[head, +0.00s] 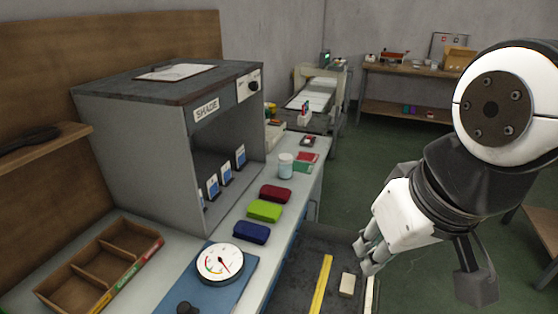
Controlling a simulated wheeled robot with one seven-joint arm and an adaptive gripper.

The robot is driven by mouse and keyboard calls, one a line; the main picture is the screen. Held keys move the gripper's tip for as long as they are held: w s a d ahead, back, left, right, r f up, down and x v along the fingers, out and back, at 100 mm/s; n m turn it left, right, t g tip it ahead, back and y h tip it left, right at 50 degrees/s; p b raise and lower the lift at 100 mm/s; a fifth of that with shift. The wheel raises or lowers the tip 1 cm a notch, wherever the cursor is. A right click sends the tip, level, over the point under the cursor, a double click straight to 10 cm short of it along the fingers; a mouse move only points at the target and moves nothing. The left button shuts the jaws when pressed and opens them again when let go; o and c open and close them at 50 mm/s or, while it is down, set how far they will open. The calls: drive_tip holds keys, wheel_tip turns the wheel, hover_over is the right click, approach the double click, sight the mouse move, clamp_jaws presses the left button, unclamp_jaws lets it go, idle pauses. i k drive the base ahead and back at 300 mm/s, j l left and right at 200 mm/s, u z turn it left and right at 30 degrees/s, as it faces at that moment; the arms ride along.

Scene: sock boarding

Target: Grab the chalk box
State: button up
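My gripper (365,256) hangs at the lower right in the head view. Its two fingers point down and left, with a gap between them and nothing visible in it. A small cream block (346,285) lies on the dark surface just below and left of the fingertips in the picture. It may be the chalk box, but I see no label to confirm this. The fingers appear apart from it. Part of a pale strip (371,294) shows right of the block.
A yellow ruler (321,285) lies left of the cream block. The pale counter holds a dial gauge (220,262), coloured pads (264,211), a white jar (286,166) and a grey SHADE cabinet (150,150). A wooden divided tray (100,262) is at lower left. Green floor lies beyond.

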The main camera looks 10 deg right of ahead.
sight(346, 288)
drive_tip(key=k+l+z, duration=0.1)
drive_tip(key=k+l, duration=0.85)
drive_tip(key=i+j, duration=0.15)
drive_tip(key=i, duration=0.5)
drive_tip(key=i+l, duration=0.3)
drive_tip(key=i+l+u, duration=0.15)
drive_tip(key=l, duration=0.5)
drive_tip(key=l+u, duration=0.1)
drive_tip(key=l, duration=0.55)
drive_tip(key=i, duration=0.05)
